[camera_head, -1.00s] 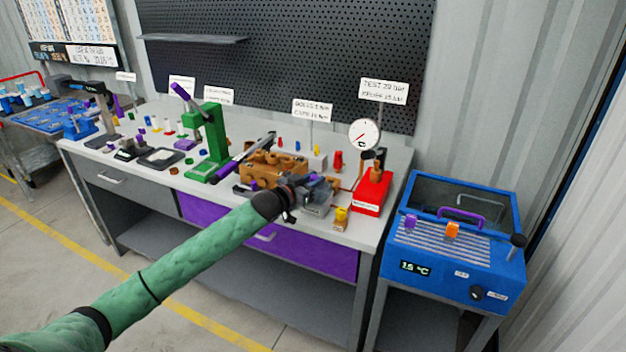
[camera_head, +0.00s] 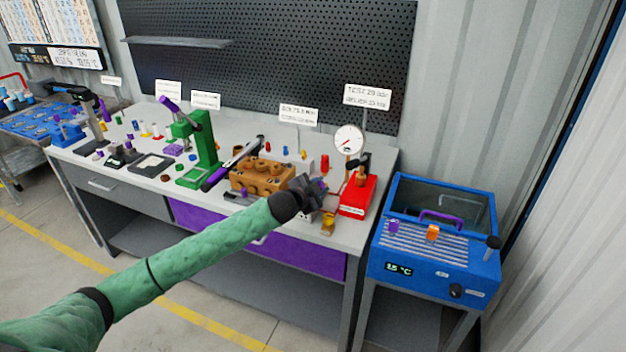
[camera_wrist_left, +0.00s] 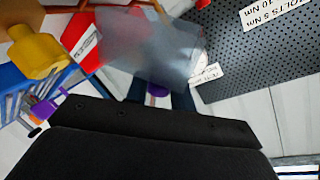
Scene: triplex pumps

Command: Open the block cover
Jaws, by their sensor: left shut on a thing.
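The brown pump block (camera_head: 258,177) sits on the bench, its top with several round holes facing up. My left gripper (camera_head: 316,193) is just right of the block, in front of the red gauge stand. In the left wrist view, a translucent grey panel (camera_wrist_left: 150,45), which looks like the block cover, stands just beyond my dark gripper parts. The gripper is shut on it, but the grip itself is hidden. In the head view my gripper mostly hides the panel. Whether it still touches the block cannot be told. My right gripper is out of view.
A red test stand (camera_head: 358,195) with a round gauge (camera_head: 348,140) is close behind and right of my gripper. A yellow fitting (camera_head: 327,225) stands near the front edge. A green press (camera_head: 203,150) is left of the block. A blue bath (camera_head: 430,245) stands right.

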